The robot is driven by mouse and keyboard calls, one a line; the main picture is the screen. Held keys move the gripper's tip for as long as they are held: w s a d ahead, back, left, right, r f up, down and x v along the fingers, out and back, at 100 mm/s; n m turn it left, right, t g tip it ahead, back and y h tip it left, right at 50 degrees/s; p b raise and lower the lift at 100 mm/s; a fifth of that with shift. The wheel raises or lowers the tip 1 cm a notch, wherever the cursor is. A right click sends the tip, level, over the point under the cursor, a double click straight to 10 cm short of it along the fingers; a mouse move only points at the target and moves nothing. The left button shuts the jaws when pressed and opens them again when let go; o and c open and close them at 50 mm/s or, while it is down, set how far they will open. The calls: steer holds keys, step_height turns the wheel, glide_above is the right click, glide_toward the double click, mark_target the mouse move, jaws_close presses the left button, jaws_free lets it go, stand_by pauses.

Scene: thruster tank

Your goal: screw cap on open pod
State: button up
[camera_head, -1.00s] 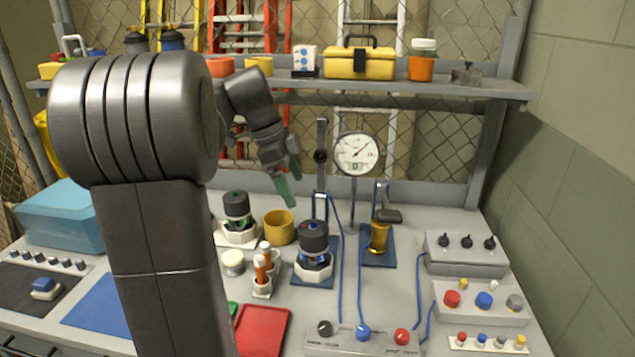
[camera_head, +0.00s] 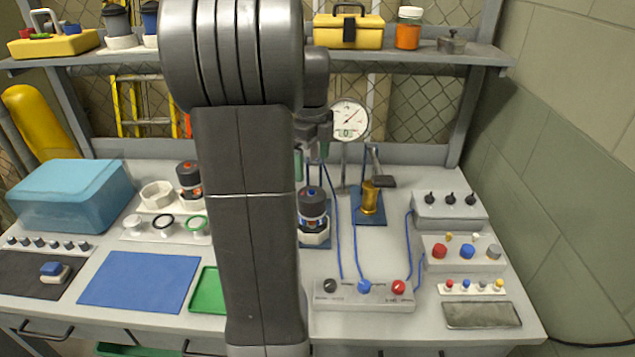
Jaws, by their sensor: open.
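A dark pod with a blue dot on top (camera_head: 313,203) stands upright in a white holder on a blue base, just right of my arm. Another dark pod with an orange-red top (camera_head: 189,180) stands left of my arm. A white, a black and a green ring-shaped piece (camera_head: 197,226) lie in a row in front of it; I cannot tell which piece is the cap or which pod is open. My gripper (camera_head: 312,155) is open, raised behind the blue-dot pod's top, with greenish fingertips partly hidden by my arm. I see nothing held.
A dial gauge (camera_head: 350,119) and a brass cylinder on a stand (camera_head: 370,197) are close to the right of my gripper. A control box with knobs (camera_head: 364,295) and blue cables lie in front. The blue mat (camera_head: 138,281) is bare. A shelf (camera_head: 440,58) runs above the bench.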

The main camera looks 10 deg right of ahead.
mark_target(313, 191)
step_height(313, 191, down, 12)
steer(key=shift+r, duration=0.2)
steer(key=c, duration=1)
steer(key=m, duration=0.3)
steer(key=shift+r+m+p, duration=0.1)
steer(key=shift+m+p, duration=0.3)
steer(key=m, duration=0.4)
steer(key=shift+m, duration=0.4)
steer(key=shift+p, duration=0.7)
steer(key=shift+w+d+m+p, duration=0.15)
steer(key=shift+m+p, duration=0.15)
steer(key=shift+p, duration=1.85)
steer(key=shift+m+p, duration=0.3)
steer(key=shift+p, duration=1.7)
